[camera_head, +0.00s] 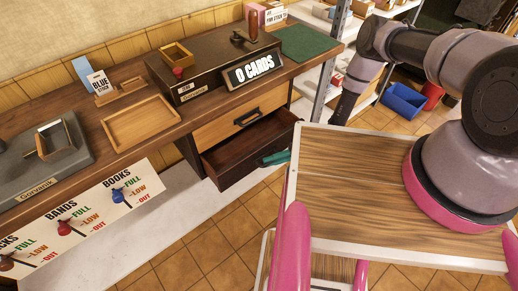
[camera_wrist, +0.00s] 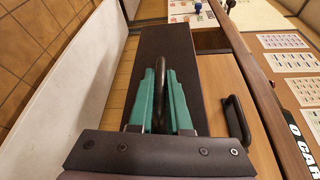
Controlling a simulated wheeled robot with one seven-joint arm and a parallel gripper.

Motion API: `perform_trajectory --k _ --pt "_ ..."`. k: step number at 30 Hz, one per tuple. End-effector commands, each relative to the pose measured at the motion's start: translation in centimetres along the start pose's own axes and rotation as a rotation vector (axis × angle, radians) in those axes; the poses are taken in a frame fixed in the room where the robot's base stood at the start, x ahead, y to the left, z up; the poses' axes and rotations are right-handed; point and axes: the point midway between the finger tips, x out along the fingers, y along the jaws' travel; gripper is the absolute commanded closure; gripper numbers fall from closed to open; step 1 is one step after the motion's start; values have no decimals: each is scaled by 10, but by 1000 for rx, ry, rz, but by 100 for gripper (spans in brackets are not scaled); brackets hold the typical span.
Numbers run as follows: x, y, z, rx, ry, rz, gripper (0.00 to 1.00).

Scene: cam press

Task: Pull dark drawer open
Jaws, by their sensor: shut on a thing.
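The dark drawer (camera_head: 237,174) stands pulled out below the light wood drawer (camera_head: 236,123) in the bench, and its inside shows from above. My gripper (camera_head: 275,158) is at the drawer's front, partly hidden behind my own body in the head view. In the wrist view, the teal fingers of my gripper (camera_wrist: 161,98) are closed around the dark bar handle (camera_wrist: 160,70) on the dark drawer's front (camera_wrist: 185,45). The light drawer with its own dark handle (camera_wrist: 238,120) sits beside it in the wrist view and looks shut.
The bench top holds a wooden tray (camera_head: 140,124), a dark box with a "0 CARDS" sign (camera_head: 252,69) and a green mat (camera_head: 307,43). Tiled floor (camera_head: 190,245) is clear before the bench.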

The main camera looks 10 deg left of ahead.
Motion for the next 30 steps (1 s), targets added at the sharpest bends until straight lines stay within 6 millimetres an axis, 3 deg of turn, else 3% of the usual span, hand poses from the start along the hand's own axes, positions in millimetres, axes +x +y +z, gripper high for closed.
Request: perform_trajectory --k 6,17,18,20,30 --pt "-17 10 34 0 3 5 100" --pt "-18 11 38 -4 0 7 100" --pt "-18 11 38 -4 0 7 72" --pt "-17 11 38 -4 0 6 54" --pt "-18 10 38 -3 1 3 54"
